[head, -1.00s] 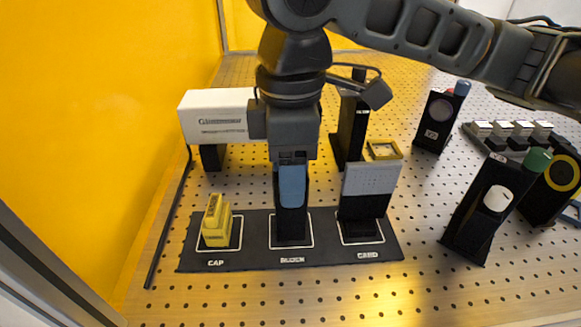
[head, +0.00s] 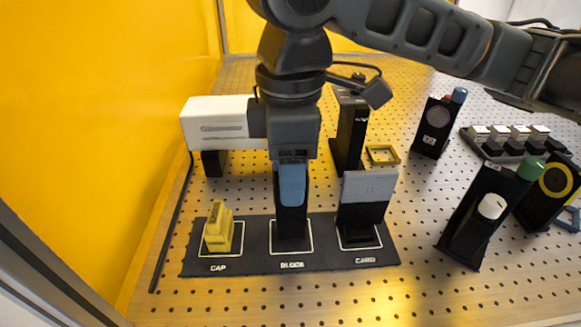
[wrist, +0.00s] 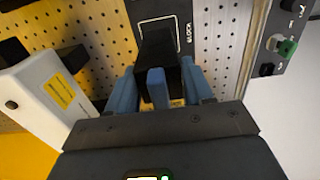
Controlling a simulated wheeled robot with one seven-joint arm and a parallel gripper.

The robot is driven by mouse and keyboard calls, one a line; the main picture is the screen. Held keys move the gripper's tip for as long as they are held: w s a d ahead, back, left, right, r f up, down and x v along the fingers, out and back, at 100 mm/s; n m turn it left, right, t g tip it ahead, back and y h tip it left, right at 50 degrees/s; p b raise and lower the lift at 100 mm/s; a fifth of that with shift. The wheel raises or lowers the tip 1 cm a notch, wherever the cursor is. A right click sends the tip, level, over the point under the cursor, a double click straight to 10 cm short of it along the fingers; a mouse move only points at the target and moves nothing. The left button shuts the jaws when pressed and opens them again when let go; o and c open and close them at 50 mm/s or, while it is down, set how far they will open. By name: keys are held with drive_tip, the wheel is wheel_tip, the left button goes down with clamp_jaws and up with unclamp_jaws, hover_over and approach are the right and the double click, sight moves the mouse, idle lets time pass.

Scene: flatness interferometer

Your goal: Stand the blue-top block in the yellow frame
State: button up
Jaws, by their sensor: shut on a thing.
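The blue-top block is a tall black block (head: 291,226) standing upright over the outlined square marked BLOCK. Its blue top (wrist: 157,88) shows between my fingers in the wrist view. My gripper (head: 291,186) points down from above and is shut on the block's upper part. In the head view its near blue finger covers the block's top. The wrist view shows a finger on each side of the block, at my gripper (wrist: 160,90). The yellow frame (head: 382,154) is a low, empty-looking square outline on the perforated table, behind and right of the block.
A black mat (head: 255,262) also holds a yellow cap (head: 219,230) left and a grey-topped card piece (head: 366,200) right. A tall black post (head: 350,130) stands left of the frame. A white box (head: 215,122) is at left. Black knob units (head: 483,215) stand at right.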

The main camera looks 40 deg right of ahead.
drive_tip(key=shift+r+p, duration=2.1)
drive_tip(key=shift+r, duration=0.25)
